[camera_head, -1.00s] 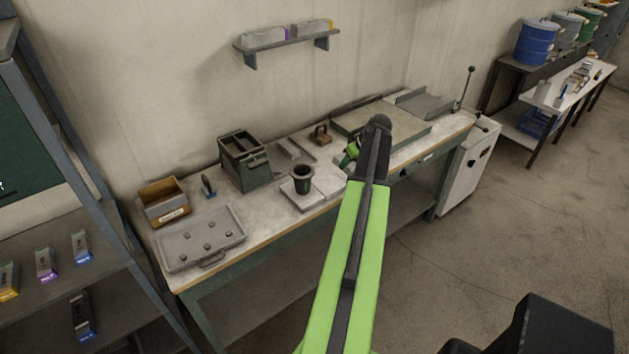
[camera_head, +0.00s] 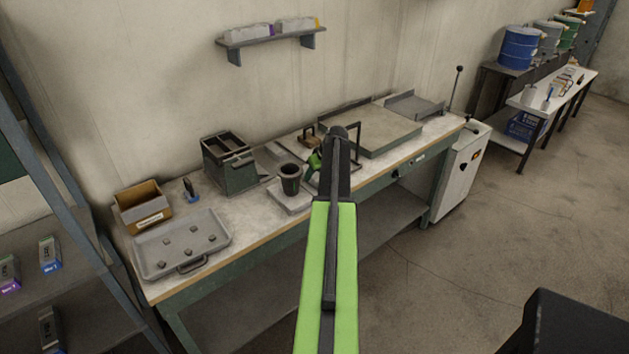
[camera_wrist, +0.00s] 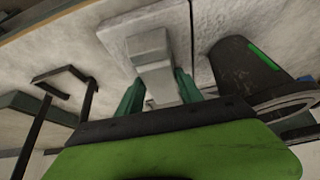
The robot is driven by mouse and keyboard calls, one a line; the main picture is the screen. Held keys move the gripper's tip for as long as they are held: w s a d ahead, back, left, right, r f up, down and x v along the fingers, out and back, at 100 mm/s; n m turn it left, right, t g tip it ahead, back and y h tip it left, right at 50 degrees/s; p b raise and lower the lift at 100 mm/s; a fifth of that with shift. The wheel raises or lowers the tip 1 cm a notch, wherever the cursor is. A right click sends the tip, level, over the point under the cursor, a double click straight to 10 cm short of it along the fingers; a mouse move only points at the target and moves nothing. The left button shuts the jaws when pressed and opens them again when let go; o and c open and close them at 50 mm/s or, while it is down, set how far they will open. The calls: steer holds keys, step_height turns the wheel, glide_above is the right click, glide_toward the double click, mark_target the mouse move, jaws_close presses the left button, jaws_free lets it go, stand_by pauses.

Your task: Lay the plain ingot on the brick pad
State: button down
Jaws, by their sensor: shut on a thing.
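My gripper (camera_wrist: 160,93) has green fingers and is shut on a plain grey ingot (camera_wrist: 149,46) in the wrist view. The ingot is in front of a pale slab (camera_wrist: 113,35), which looks like the brick pad; whether they touch I cannot tell. My gripper (camera_head: 315,163) is just right of the crucible there, and my arm hides part of the pad. The crucible (camera_wrist: 240,65) is also close on the right in the wrist view.
A grey tray (camera_head: 160,262) and a cardboard box (camera_head: 143,208) are at the bench's left. A dark frame handle (camera_wrist: 65,75) is left of my gripper in the wrist view. A flat plate (camera_head: 375,128) lies farther right.

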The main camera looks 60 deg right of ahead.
steer(key=c, duration=0.8)
jaws_free()
steer(key=shift+o, duration=0.2)
steer(key=shift+r, duration=0.1)
steer(key=shift+s+r+p, duration=0.1)
steer(key=shift+r+p, duration=0.15)
steer(key=shift+p, duration=0.25)
steer(key=p+v, duration=1)
steer(key=v, duration=0.1)
steer(key=shift+s+r, duration=0.15)
steer(key=shift+r, duration=0.1)
steer(key=shift+a+f, duration=0.1)
steer(key=shift+a, duration=0.05)
